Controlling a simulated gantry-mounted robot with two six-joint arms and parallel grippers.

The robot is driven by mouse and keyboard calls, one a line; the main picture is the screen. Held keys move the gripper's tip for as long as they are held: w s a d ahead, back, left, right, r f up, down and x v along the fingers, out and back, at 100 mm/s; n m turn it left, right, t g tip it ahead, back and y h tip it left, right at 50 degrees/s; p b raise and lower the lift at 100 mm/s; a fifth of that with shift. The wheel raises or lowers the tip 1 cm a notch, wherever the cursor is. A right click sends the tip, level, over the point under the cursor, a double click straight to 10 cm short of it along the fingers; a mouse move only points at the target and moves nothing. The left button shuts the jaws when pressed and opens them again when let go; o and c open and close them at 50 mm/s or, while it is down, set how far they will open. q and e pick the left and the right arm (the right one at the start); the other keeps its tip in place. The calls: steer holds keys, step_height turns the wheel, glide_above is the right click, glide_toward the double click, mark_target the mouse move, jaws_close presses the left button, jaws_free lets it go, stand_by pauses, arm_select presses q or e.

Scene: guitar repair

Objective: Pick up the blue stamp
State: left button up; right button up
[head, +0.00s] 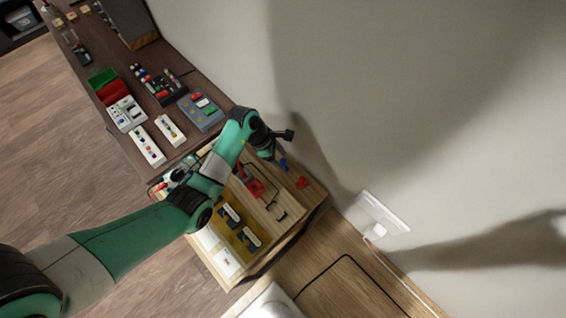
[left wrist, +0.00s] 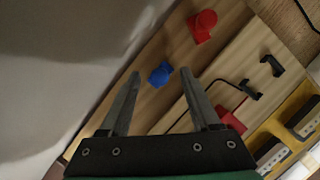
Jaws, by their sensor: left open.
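The blue stamp (left wrist: 160,74) lies on the light wooden top (left wrist: 152,104) in the left wrist view, ahead of my left gripper and between the lines of its fingers. It also shows in the head view (head: 283,163), just below the gripper. My left gripper (left wrist: 160,88) is open and empty, its two fingers apart on either side of the view, not touching the stamp. In the head view the left gripper (head: 284,136) is above the far end of the wooden top, near the wall. My right gripper is not in view.
A red stamp-like piece (left wrist: 203,25) lies close to the blue one. A black bent rod (left wrist: 236,86), a small black bracket (left wrist: 272,65) and another red object (left wrist: 232,118) lie nearby. A wall rises close behind. Pedals (head: 200,110) stand on the dark bench.

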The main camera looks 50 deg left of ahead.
arm_select(q)
steer(key=shift+x, duration=1)
jaws_close()
steer(key=shift+r, duration=0.1)
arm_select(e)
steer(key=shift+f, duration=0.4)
